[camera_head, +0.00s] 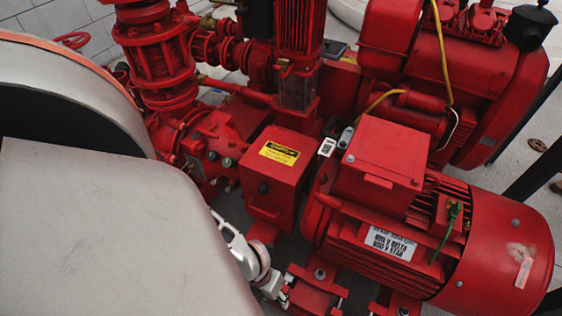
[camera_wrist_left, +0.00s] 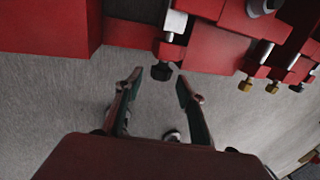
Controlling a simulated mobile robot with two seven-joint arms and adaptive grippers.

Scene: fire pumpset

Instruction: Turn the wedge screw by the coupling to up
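In the left wrist view my left gripper (camera_wrist_left: 159,78) is open, its two fingers apart. A screw with a dark head (camera_wrist_left: 161,71) and a bright shank (camera_wrist_left: 175,22) sticks out of the red base just beyond the fingertips, roughly in line with the gap. The fingers do not visibly grip it. In the head view the left gripper (camera_head: 283,296) is low by the red motor foot (camera_head: 314,292), below the red coupling guard box (camera_head: 283,170); its fingers are too small to read there. My right gripper is not in view.
More screws with brass-coloured heads (camera_wrist_left: 245,85) stick out further right in the wrist view. The red motor (camera_head: 400,220) stands right of the guard box, with red pump pipes (camera_head: 160,60) behind left. Grey floor (camera_wrist_left: 60,95) is clear below the base.

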